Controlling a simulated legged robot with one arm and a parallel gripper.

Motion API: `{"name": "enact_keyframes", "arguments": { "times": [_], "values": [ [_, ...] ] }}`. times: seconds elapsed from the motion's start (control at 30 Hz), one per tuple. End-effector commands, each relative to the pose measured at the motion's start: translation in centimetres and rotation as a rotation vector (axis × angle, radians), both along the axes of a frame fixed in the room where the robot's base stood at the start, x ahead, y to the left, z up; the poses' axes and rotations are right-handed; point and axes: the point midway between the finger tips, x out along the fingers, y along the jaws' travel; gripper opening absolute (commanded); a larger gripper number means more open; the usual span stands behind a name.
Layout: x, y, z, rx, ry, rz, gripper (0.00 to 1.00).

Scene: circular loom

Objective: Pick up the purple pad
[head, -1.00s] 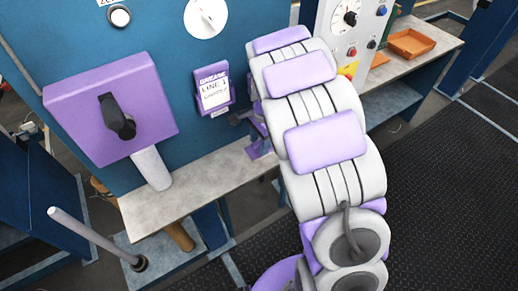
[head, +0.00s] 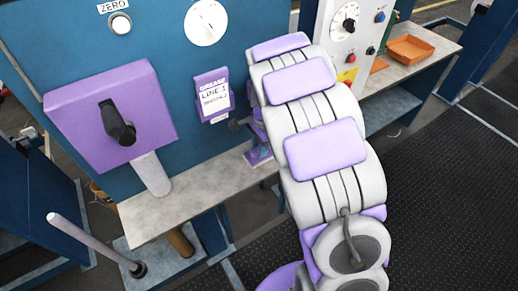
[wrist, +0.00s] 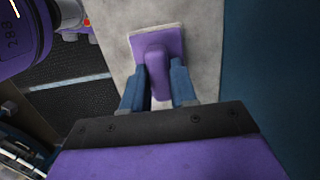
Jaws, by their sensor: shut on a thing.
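The purple pad (wrist: 172,40) is a flat purple block with a pale rim and a raised purple grip. It shows in the wrist view over the grey shelf top. My gripper (wrist: 158,72) has its two blue fingers on either side of the raised grip and is shut on it. I cannot tell whether the pad touches the shelf or is just above it. In the head view the purple pad (head: 258,158) shows in part at the shelf's back edge, left of my arm, which hides most of my gripper.
The grey shelf (head: 200,190) runs along a blue panel (head: 165,45). A purple box with a black knob (head: 110,115) and a purple sign holder (head: 214,95) are on the panel. A white control panel (head: 345,45) and orange tray (head: 411,48) stand right. Black matting covers the floor.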

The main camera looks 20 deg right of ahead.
Motion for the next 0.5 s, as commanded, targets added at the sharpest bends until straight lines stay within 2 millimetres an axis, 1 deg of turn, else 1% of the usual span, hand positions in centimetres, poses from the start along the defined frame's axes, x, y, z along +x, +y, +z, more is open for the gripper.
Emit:
{"name": "enact_keyframes", "arguments": {
  "times": [0.17, 0.37, 0.5],
  "values": [
    [0.0, 0.0, 1.3, 0.0, -0.001, 0.0, 0.0],
    [0.1, 0.0, 3.5, 0.0, -0.002, -0.001, 0.0],
    [-1.4, -0.1, 3.6, 0.0, 0.0, -0.001, 0.0]
  ]
}}
